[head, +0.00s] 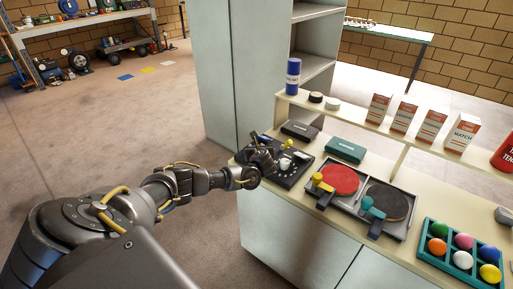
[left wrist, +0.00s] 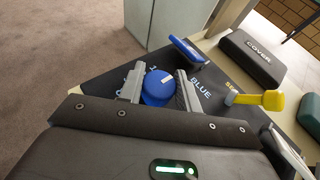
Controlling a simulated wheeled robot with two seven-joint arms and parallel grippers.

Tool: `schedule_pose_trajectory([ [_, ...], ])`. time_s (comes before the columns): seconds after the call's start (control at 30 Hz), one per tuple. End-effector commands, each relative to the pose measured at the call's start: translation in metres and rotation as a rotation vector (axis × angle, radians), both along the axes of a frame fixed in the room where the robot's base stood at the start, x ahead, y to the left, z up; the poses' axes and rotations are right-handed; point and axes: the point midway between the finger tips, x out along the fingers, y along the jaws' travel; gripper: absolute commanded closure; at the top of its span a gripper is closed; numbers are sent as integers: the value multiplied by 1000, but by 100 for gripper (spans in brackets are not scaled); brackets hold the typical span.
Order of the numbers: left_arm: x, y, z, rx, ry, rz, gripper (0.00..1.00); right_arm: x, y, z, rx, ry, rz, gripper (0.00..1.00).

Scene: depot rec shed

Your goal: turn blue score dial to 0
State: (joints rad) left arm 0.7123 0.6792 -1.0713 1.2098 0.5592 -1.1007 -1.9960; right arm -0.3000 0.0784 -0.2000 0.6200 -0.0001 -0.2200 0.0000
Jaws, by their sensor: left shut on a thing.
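The blue score dial (left wrist: 157,90) is a round blue knob with a small white mark near its upper right edge, on a dark scoreboard (left wrist: 110,82) lettered BLUE. My left gripper (left wrist: 158,92) has one finger on each side of the dial and is shut on it. Most of the numbers around the dial are hidden, so I cannot read its setting. In the head view my left gripper (head: 264,160) is over the left part of the scoreboard (head: 287,178) and hides the dial. My right gripper is not in view.
A blue-topped piece (left wrist: 187,52) and a yellow knobbed piece (left wrist: 258,99) stand close to my fingers. A dark COVER case (head: 299,131) and a teal case (head: 345,149) lie behind. A red paddle (head: 341,179) and black paddle (head: 390,202) lie right. A tall cabinet (head: 235,75) stands behind.

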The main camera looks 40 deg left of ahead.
Motion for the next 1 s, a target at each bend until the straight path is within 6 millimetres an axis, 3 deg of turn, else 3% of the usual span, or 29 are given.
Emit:
schedule_pose_trajectory([
  [0.47, 0, 0, 0, 0, 0, 14, 89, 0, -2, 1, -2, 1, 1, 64],
  [0.5, 0, 0, 0, 0, 0, 14, 64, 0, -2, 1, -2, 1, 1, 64],
  [0.63, 0, 0, 0, -1, -1, 13, 47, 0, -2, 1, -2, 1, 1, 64],
  [1.0, -2, -2, 2, 1, -2, 12, 45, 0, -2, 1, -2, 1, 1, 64],
])
